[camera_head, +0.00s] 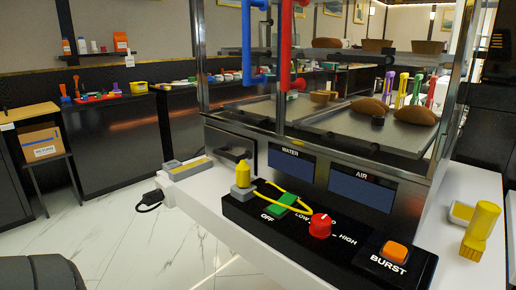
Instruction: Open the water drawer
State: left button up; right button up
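The front of the metal and glass cabinet carries a dark blue panel (291,164) under a white WATER label (290,149). It sits flush in the front, and I cannot tell whether it is a drawer face. A similar blue panel (362,188) under an AIR label (361,175) lies to the right. Neither of my grippers shows in the head view.
A black control box (250,217) with a red knob (320,225), green switch (282,207) and orange BURST button (396,251) stands before the panels on a white counter (183,192). White floor (120,240) is open at left.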

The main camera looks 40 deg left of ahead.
aim_at(227, 147)
jog(key=u, duration=1.55)
jog(key=k+j+u, duration=0.25)
jog(key=j, duration=0.15)
jog(key=j+u, duration=0.45)
jog(key=i+l, duration=0.25)
jog(key=l, duration=0.05)
